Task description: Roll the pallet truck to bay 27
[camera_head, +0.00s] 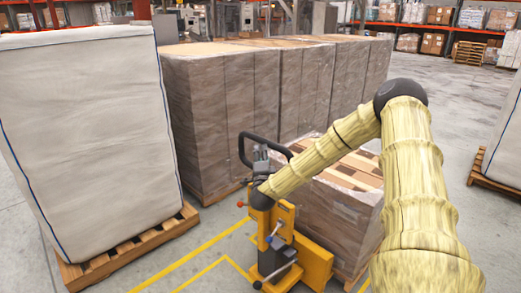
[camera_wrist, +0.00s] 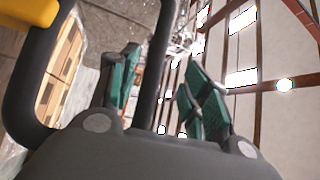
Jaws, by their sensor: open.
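The yellow pallet truck (camera_head: 312,262) stands on the floor in the low middle of the head view, with a black loop handle (camera_head: 243,150) on top. A wrapped stack of cartons (camera_head: 335,215) on a pallet is right behind its body; I cannot tell whether the forks are under it. My arm reaches down to the handle, where my gripper is small and partly hidden. In the wrist view my gripper (camera_wrist: 160,72) is open, with green finger pads on either side of one bar of the handle (camera_wrist: 157,62). The pads look apart from the bar. No bay number is readable.
A tall white bag (camera_head: 85,130) on a wooden pallet stands close at left. Tall wrapped stacks (camera_head: 240,105) form a row behind the truck. Another white load (camera_head: 505,140) is at the right edge. Yellow floor lines (camera_head: 190,262) run by the truck. Open floor (camera_head: 450,110) lies at right.

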